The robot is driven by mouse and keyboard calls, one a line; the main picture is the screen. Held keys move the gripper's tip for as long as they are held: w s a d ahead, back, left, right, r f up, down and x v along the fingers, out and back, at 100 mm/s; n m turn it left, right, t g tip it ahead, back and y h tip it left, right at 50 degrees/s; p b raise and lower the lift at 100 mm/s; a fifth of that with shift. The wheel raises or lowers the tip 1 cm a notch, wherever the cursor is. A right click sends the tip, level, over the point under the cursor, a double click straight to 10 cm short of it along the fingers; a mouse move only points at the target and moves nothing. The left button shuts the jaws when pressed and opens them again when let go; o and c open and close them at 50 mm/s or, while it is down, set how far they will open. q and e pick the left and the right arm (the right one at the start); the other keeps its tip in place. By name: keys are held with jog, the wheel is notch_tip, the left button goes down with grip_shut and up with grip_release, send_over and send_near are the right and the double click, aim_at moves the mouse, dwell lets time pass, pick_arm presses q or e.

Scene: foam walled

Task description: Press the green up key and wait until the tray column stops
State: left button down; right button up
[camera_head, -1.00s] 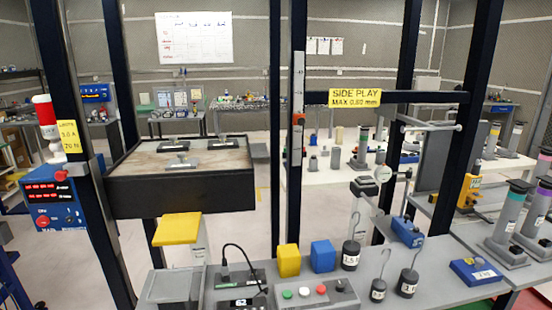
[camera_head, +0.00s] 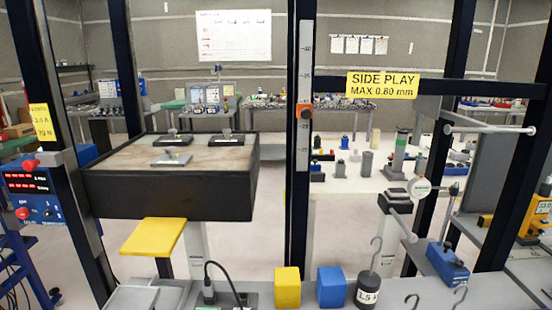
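The tray (camera_head: 170,195) is a wide black-sided box with a worn wooden top. It stands level on a pale column (camera_head: 195,250) between dark upright posts. Several small grey-and-black fixtures (camera_head: 172,158) sit on its top. A yellow plate (camera_head: 153,237) is below its front. A vertical scale (camera_head: 305,75) with an orange pointer (camera_head: 304,111) is on the post right of the tray. The green key and its control box are not in view now. Neither of my grippers is in view.
A yellow block (camera_head: 287,288) and a blue block (camera_head: 331,288) stand at the bench front, beside a black hooked weight (camera_head: 368,288). A dial gauge (camera_head: 420,188) is to the right. A blue meter box (camera_head: 32,190) is at left. Dark posts flank the bench.

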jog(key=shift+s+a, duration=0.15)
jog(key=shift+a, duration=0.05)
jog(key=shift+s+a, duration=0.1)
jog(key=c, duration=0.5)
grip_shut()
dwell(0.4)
